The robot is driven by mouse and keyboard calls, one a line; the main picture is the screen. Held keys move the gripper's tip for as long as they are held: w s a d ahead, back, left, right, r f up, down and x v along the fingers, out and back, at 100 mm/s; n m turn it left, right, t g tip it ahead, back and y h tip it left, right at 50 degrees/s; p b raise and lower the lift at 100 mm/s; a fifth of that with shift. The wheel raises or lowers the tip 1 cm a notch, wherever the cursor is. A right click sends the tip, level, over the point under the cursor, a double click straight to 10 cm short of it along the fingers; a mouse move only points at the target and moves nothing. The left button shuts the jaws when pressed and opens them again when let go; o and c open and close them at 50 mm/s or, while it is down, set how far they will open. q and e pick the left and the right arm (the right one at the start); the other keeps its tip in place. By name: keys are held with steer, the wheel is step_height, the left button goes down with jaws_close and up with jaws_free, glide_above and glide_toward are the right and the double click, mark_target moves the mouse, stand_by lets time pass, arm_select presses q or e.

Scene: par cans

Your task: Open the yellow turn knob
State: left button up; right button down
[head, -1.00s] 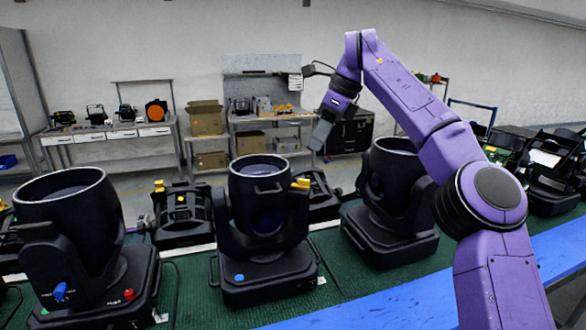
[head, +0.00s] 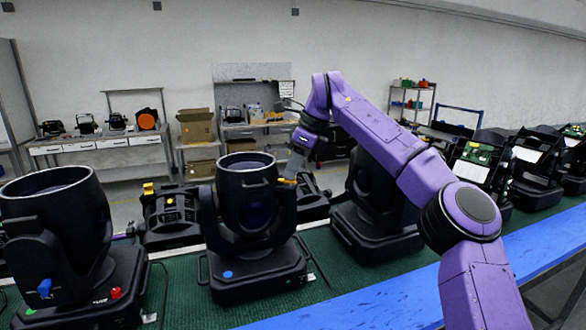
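The middle par can (head: 246,205) is a black moving-head lamp with an open round top, standing on the green mat. A yellow turn knob (head: 286,181) sticks out on the right side of its yoke, partly hidden by my gripper. My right gripper (head: 292,172) points down, with its grey fingertips at or just above this knob. I cannot tell whether they touch it or how far apart the fingers are. My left gripper is not in view.
Another par can (head: 60,225) with blue and red knobs stands at left, and one (head: 378,205) stands right, behind my arm. A second yellow knob (head: 148,188) shows on a lamp behind. A blue strip (head: 370,300) edges the green mat (head: 185,290).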

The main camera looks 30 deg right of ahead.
steer(key=shift+a+f, duration=0.1)
steer(key=shift+f, duration=0.1)
steer(key=shift+f+m+b, duration=0.1)
steer(key=shift+m+b, duration=0.4)
steer(key=shift+b, duration=0.1)
steer(key=shift+s+a+f+m+t+h+b, duration=0.1)
steer(key=shift+m+t+h+b, duration=0.2)
steer(key=shift+m+h+b, duration=0.55)
steer(key=m+b, duration=0.1)
steer(key=m, duration=0.2)
steer(key=shift+a+h, duration=0.1)
steer(key=shift+h, duration=0.15)
steer(key=m+h+b, duration=0.1)
steer(key=m, duration=0.2)
steer(key=shift+a, duration=0.1)
steer(key=m+h, duration=0.1)
steer(key=m, duration=0.3)
steer(key=shift+a+r+m+h, duration=0.15)
steer(key=shift+r+m+h, duration=0.1)
steer(key=shift+h, duration=0.15)
steer(key=shift+m+g+h+p, duration=0.4)
steer(key=shift+m+g+h, duration=0.15)
steer(key=shift+m, duration=1.75)
